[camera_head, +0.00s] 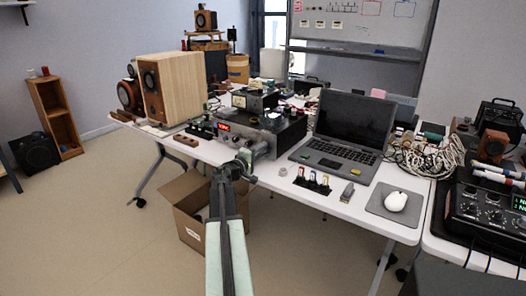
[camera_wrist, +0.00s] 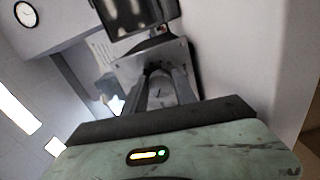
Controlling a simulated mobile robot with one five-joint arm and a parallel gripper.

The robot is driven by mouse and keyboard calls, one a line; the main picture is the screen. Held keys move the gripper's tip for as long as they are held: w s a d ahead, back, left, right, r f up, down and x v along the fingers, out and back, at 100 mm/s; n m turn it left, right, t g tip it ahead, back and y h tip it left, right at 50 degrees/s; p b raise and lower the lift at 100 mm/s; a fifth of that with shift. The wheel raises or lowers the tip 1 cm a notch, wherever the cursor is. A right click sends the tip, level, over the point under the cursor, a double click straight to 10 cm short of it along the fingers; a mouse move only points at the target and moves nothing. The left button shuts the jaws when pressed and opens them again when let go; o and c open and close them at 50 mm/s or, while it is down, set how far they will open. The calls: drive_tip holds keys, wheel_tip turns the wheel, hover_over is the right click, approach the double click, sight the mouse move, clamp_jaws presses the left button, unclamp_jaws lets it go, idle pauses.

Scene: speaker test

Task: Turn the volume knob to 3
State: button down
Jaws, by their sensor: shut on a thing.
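The amplifier (camera_head: 287,130) is a dark box with a silver-grey front, standing near the front edge of the white table. A small red display (camera_head: 224,126) shows at its left; its figures are too small to read. My gripper (camera_head: 246,157) reaches up to the front of the amplifier. In the wrist view its two fingers (camera_wrist: 160,80) point at a grey front panel and are shut on a small dark knob (camera_wrist: 153,67). The knob is mostly hidden between the fingers, and its marks and setting cannot be read.
An open laptop (camera_head: 349,128) stands right of the amplifier. A wooden speaker (camera_head: 172,86) stands on the left. A mouse (camera_head: 396,201) lies on a grey pad near the front edge. An open cardboard box (camera_head: 187,225) is on the floor below.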

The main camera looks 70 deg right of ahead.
drive_tip(key=shift+s, duration=0.25)
drive_tip(key=c, duration=1)
unclamp_jaws()
drive_tip(key=shift+w, duration=0.1)
drive_tip(key=v, duration=0.8)
drive_tip(key=shift+d, duration=0.1)
